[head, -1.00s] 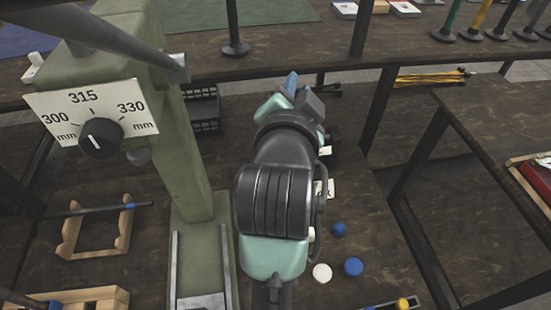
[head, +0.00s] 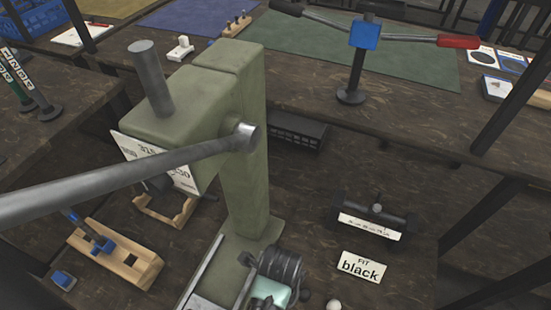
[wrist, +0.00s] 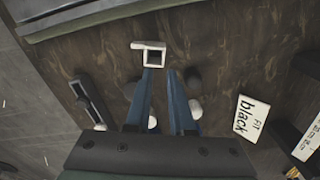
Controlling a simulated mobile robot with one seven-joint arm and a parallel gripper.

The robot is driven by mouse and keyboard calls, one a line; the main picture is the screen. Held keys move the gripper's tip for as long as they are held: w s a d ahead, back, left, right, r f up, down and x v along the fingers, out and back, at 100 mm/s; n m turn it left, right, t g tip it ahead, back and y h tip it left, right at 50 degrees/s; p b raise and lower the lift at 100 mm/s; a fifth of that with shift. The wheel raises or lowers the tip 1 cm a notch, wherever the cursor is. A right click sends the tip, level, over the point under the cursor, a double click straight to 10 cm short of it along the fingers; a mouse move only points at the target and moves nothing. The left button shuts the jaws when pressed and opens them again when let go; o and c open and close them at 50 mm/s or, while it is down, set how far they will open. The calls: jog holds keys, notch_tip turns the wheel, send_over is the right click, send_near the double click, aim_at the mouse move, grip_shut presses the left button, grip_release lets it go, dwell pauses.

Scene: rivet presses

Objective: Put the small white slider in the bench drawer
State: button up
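A small white piece (wrist: 150,48) with a square opening and a side tab lies on dark wood in the wrist view. It looks like the slider. My gripper (wrist: 163,72) has two blue fingers with a narrow empty gap between their tips. The left fingertip appears just below the white piece; I cannot tell if they touch. Another white piece with a knob (head: 180,48) stands on the back bench. I cannot make out a bench drawer.
A green press (head: 250,160) with a long lever stands beside my arm. A "FIT black" card (head: 361,267) and a black fixture (head: 372,215) are to the right. A wooden block with a blue clamp (head: 115,255) is at lower left. Small round pieces (wrist: 194,108) lie near my fingers.

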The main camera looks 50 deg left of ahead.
jog(key=f+b, duration=0.1)
jog(key=f, duration=0.4)
jog(key=a+f+b, duration=0.1)
jog(key=f, duration=0.1)
jog(key=shift+w+f+b, duration=0.1)
jog(key=shift+f+b, duration=0.25)
grip_shut()
